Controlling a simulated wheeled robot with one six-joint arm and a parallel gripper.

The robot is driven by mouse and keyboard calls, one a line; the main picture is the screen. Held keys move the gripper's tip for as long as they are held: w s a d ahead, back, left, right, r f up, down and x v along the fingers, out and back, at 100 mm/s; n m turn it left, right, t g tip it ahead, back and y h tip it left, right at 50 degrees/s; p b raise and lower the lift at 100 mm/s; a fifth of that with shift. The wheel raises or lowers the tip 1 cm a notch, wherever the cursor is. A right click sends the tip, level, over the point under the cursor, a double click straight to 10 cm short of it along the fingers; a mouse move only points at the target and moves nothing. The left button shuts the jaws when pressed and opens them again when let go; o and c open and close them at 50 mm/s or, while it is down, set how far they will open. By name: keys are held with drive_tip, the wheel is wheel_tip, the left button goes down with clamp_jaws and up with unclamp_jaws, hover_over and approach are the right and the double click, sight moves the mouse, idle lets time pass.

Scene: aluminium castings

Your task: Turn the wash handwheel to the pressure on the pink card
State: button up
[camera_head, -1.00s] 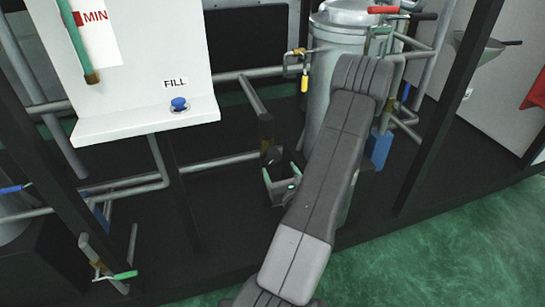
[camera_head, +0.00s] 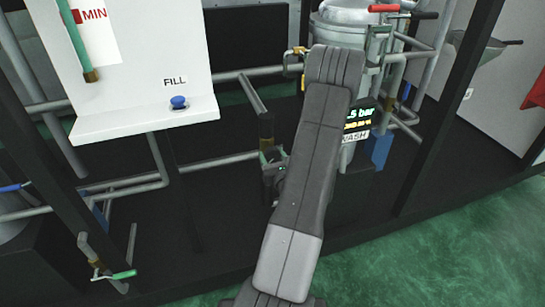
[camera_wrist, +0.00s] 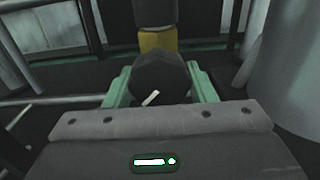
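The handwheel (camera_wrist: 160,78) is a dark round knob with a white pointer mark, below a brass-coloured fitting (camera_wrist: 158,39) in the wrist view. My gripper (camera_wrist: 160,84) has its green fingers on either side of it. Whether they press on it or stand slightly apart cannot be told. In the head view my gripper (camera_head: 272,158) is at the end of the pipe, and the wheel is mostly hidden. The display (camera_head: 360,117) reads ".5 bar", its front digits hidden by my arm, with a small yellow line below and a WASH label (camera_head: 355,136). No pink card is visible.
A white panel (camera_head: 150,122) with a blue FILL button (camera_head: 179,102) stands at left. A steel tank (camera_head: 352,22) with pipes and red and black levers is behind my arm. A dark post (camera_head: 440,120) rises at right. Green floor is clear in front.

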drive_tip(key=shift+c, duration=0.5)
drive_tip(key=shift+m, duration=0.3)
drive_tip(key=m, duration=0.4)
drive_tip(key=shift+m, duration=0.3)
drive_tip(key=m+p, duration=0.1)
drive_tip(key=m, duration=0.4)
drive_tip(key=shift+a+p, duration=0.1)
drive_tip(key=shift+p, duration=0.25)
drive_tip(key=shift+m, duration=0.3)
drive_tip(key=o, duration=1)
drive_tip(key=shift+s, duration=0.15)
